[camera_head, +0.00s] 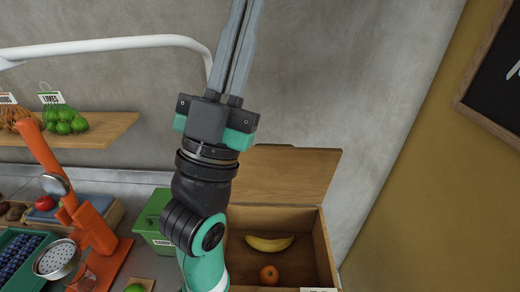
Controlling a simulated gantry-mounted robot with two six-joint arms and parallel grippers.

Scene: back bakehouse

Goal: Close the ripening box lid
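The ripening box (322,250) is a wooden box at the lower right, holding a banana (269,243) and an orange fruit (269,275). Its wooden lid (300,172) stands open, raised at the back against the grey wall. My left arm rises from the bottom, just left of centre, and hides the lid's left part and the box's left side. My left gripper (238,45) points up, above and in front of the lid. Its fingers lie together with nothing seen between them; their tips run out at the top edge. My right gripper is not in view.
A green bin (152,222) stands left of the box. An orange press (92,228), a metal strainer (57,259) and a blueberry crate (28,262) crowd the left counter. A shelf (105,130) holds limes (64,122). A yellow wall (430,190) bounds the right.

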